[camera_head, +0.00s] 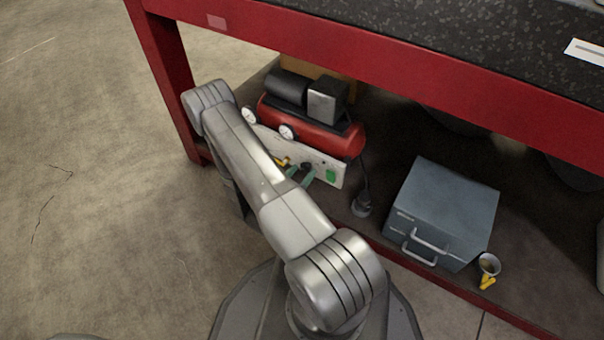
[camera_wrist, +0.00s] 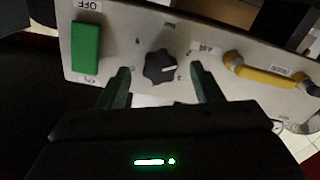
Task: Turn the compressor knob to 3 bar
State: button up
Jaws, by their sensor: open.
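The compressor (camera_head: 311,128) is red with black parts on top and stands on the low shelf under the red workbench. Its pale front panel (camera_head: 328,167) also shows in the wrist view (camera_wrist: 118,40). On the panel, the black lobed knob (camera_wrist: 160,67) has a white pointer mark towards the right; the scale figures around it are too small to read. My gripper (camera_wrist: 158,80) is open, its two greenish fingers on either side of the knob's lower part, with gaps showing. In the head view my gripper (camera_head: 300,174) is in front of the panel. Whether the fingertips reach the knob's depth is unclear.
A green switch (camera_wrist: 86,48) is left of the knob and a yellow handle (camera_wrist: 265,74) right of it. Two gauges, one a white dial (camera_head: 287,132), are on the compressor. The red bench beam (camera_head: 390,75) is overhead.

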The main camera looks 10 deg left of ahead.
jog(key=shift+w+d, duration=0.15)
jog(key=shift+w, duration=0.25)
jog(key=c, duration=1)
